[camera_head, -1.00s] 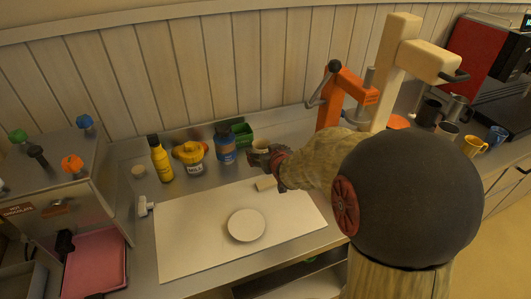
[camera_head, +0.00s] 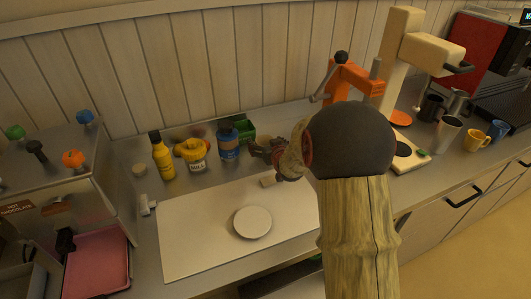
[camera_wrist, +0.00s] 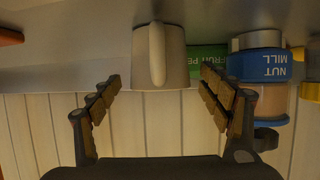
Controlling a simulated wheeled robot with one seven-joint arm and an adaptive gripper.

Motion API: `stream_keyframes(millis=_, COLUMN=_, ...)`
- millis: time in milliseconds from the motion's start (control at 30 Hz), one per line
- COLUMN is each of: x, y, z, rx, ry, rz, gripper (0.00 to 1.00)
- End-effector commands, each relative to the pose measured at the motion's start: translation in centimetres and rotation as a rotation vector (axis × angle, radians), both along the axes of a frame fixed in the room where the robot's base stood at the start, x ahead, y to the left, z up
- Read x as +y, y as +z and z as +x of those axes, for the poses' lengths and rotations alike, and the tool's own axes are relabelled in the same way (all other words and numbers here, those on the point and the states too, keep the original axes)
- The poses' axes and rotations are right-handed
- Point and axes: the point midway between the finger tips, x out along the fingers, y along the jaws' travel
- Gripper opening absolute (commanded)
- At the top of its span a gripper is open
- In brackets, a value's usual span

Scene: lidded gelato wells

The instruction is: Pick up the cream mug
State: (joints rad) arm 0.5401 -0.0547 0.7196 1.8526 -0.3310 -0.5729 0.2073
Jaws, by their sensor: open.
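A cream-grey mug (camera_wrist: 176,58) shows upside down in the wrist view, its handle facing the camera. It stands just ahead of my gripper (camera_wrist: 160,90), between the lines of the two fingers. The fingers are spread to either side with a gap between them, and nothing is gripped. In the head view my gripper (camera_head: 262,151) is over the back of the counter, right of the blue jar, and the mug there is hidden behind it or too small to make out.
A white plate (camera_head: 252,222) lies on the pale board (camera_head: 190,240). An orange lever press (camera_head: 345,82) stands right.

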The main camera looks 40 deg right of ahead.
Motion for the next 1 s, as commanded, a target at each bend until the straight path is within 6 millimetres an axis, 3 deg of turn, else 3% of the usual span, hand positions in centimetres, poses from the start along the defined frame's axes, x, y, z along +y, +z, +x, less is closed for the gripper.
stream_keyframes(millis=233, x=-0.02, y=0.05, z=0.12, rx=0.000, ry=0.000, rz=0.000, gripper=0.77)
stream_keyframes(millis=1000, x=0.00, y=0.02, z=0.10, rx=0.001, ry=0.000, rz=0.000, gripper=0.34)
